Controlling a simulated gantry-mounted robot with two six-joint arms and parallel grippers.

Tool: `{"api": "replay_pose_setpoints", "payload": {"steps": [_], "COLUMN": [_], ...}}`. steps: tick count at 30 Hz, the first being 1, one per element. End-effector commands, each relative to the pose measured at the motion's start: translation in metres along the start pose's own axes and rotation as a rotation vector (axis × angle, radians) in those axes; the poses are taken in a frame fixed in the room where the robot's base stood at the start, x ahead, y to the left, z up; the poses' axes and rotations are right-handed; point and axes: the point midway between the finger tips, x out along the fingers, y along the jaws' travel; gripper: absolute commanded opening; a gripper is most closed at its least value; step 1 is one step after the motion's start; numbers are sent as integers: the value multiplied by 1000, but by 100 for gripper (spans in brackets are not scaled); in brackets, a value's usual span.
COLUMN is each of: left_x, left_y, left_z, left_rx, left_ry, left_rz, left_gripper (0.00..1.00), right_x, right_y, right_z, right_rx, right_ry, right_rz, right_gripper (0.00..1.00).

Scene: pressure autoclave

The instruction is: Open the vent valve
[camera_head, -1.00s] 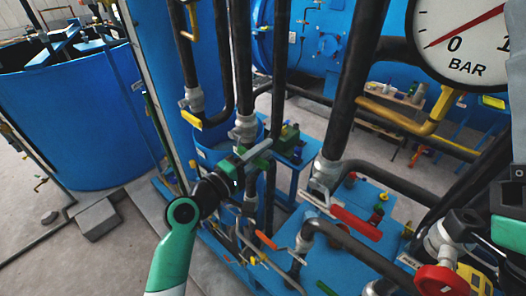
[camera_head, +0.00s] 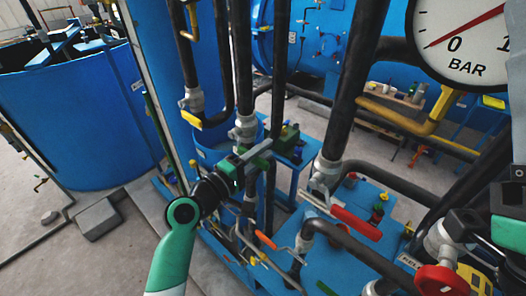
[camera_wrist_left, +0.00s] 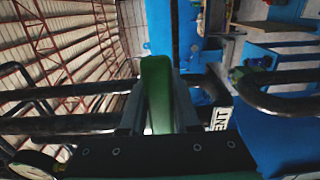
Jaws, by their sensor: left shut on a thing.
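My left gripper (camera_head: 257,154) reaches in from the lower left to the black vertical pipes and is shut on a green lever handle (camera_head: 263,147). In the left wrist view the green handle (camera_wrist_left: 156,78) stands upright between the two fingers of the gripper (camera_wrist_left: 158,118), which hide its lower part. I cannot tell from its look whether this handle is the vent valve's. My right gripper (camera_head: 464,226) shows partly at the right edge, close to a red handwheel (camera_head: 440,280); its fingers are unclear.
A pressure gauge (camera_head: 468,38) at the top right has its red needle near 0. A red lever (camera_head: 356,222) and an orange-tipped lever (camera_head: 266,240) sit among the pipes.

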Motion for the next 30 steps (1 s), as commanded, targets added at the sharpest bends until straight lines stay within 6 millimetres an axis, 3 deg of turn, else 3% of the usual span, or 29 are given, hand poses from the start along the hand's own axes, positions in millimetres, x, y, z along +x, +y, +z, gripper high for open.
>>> {"api": "replay_pose_setpoints", "payload": {"steps": [14,30], "left_x": [0,0], "left_y": [13,52], "left_z": [0,-12], "left_rx": [-78,-455], "left_ry": [0,1], "left_rz": [0,2], "left_gripper": [0,0], "right_x": [13,51], "right_y": [0,0], "right_z": [-12,-47], "right_rx": [0,0], "right_ry": [0,0], "right_rz": [0,0], "right_gripper": [50,50]}}
